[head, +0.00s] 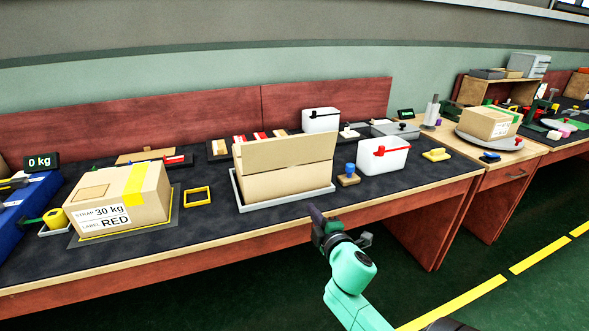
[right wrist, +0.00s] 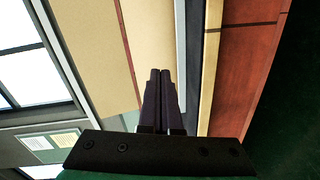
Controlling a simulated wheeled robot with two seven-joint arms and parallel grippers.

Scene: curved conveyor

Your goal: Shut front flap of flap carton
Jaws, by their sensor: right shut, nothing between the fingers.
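The flap carton (head: 285,186) is a tan box standing in a shallow grey tray (head: 243,208) near the middle of the table. A wide flap (head: 285,151) stands up above its front face, leaning a little; whether other flaps are open behind it is hidden. My right gripper (head: 314,212) is at the table's front edge, just in front of the carton's right end. In the right wrist view, its fingers (right wrist: 160,75) are shut and empty, pointing along the carton's front face (right wrist: 150,35), with the flap (right wrist: 85,50) beside it. I cannot tell whether they touch. My left gripper is not in view.
A taped carton labelled RED (head: 120,198) stands to the left, with a yellow frame (head: 197,196) between. A white bin with a red handle (head: 382,157) and a small blue-knobbed block (head: 349,175) stand close on the right. The table front is mostly clear.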

